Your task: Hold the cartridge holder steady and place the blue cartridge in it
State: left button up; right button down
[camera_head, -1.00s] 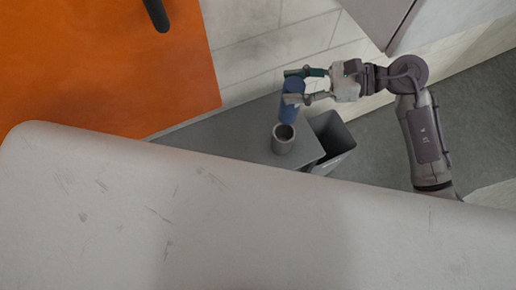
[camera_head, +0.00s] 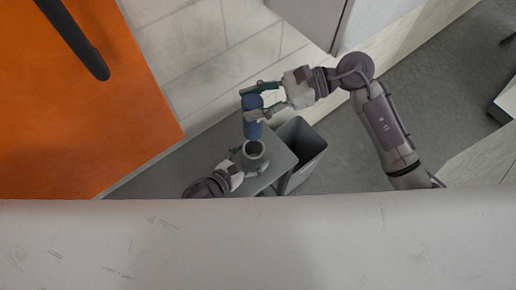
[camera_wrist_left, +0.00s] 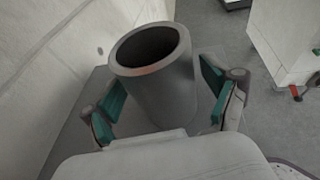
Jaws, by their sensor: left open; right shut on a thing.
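The cartridge holder (camera_head: 255,162) is a grey open cylinder standing on a grey table. It also shows in the left wrist view (camera_wrist_left: 165,88), where its dark opening is empty. My left gripper (camera_head: 246,158) is at the holder; in the left wrist view (camera_wrist_left: 162,100) its green-padded fingers are spread on either side of it. Whether a pad touches is hard to tell. The blue cartridge (camera_head: 252,118) is an upright cylinder in my right gripper (camera_head: 254,102). The right gripper is shut around its upper part. The cartridge's lower end is close above the holder's rim in the head view.
The grey table (camera_head: 277,160) has a grey open bin (camera_head: 303,148) at its right. A large orange surface (camera_head: 80,120) with a dark handle (camera_head: 75,40) fills the left. A pale tiled wall lies behind. A pale surface (camera_head: 260,245) covers the bottom of the head view.

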pick_arm(q)
jog(key=shift+x, duration=1.8)
jog(key=c, duration=1.2)
pick_arm(e)
jog(key=shift+w+a+f+m+t, duration=0.1)
jog(key=shift+f+m+t, duration=0.4)
jog(key=shift+m+t, duration=0.3)
jog(key=shift+f+m+t, duration=0.15)
jog(key=shift+m+t, duration=0.25)
jog(key=shift+t, duration=0.3)
jog(key=shift+m+t, duration=0.5)
jog(key=shift+t, duration=0.2)
jog(key=shift+s+r+m+t+h, duration=0.2)
jog(key=shift+r+m+t+h, duration=0.25)
jog(key=shift+m+t, duration=0.5)
send_over(254, 142)
jog(key=s, duration=0.3)
notch_tip(254, 142, down, 18)
jog(key=shift+w+r, duration=0.1)
jog(key=shift+r, duration=0.05)
